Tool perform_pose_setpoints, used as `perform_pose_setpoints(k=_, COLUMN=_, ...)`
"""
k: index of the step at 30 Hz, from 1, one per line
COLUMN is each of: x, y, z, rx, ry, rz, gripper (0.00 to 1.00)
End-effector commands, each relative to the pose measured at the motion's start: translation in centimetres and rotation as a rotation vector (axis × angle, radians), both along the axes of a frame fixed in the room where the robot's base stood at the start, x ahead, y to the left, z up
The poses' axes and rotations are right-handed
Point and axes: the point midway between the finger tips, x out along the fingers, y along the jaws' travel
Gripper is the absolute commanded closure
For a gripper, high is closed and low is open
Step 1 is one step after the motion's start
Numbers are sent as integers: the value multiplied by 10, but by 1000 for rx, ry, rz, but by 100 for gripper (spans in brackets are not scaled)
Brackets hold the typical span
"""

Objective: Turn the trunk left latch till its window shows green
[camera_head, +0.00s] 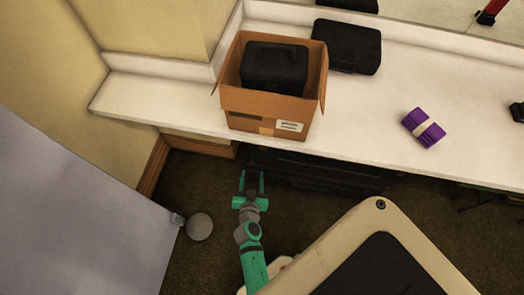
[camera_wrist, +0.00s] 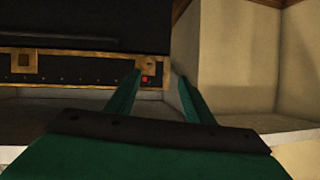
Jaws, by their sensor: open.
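The black trunk (camera_head: 320,172) sits on the floor under the counter, partly hidden by its edge. The wrist view is upside down, with the trunk (camera_wrist: 75,74) at its left and the counter low in the picture. The left latch (camera_wrist: 154,79), on brass trim near the trunk's end, shows a small red window (camera_wrist: 145,79); no green shows. My gripper (camera_head: 251,176) is open and empty in front of the trunk's left end. In the wrist view its teal fingertips (camera_wrist: 160,75) frame the latch, the left one overlapping it. I cannot tell whether they touch. Another brass latch (camera_wrist: 24,62) is further along.
The counter (camera_head: 370,115) overhangs the trunk and bears a cardboard box (camera_head: 255,104) with a black case (camera_head: 274,68), another black case (camera_head: 347,45) and a purple bundle (camera_head: 424,128). A wall with wooden baseboard (camera_head: 153,166) stands left. A grey panel (camera_head: 75,210) is at far left.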

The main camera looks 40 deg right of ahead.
Motion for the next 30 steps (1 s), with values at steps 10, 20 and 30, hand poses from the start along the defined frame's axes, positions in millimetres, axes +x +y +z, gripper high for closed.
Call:
perform_pose_setpoints(k=10, x=20, y=-53, z=-7, rx=-17, ry=-9, rz=-103, gripper=52)
perform_pose_setpoints(k=20, x=54, y=-87, z=-25, rx=-17, ry=-10, rz=-101, gripper=52)
perform_pose_setpoints(k=30, x=81, y=-114, z=-43, rx=-17, ry=-9, rz=-101, gripper=52)
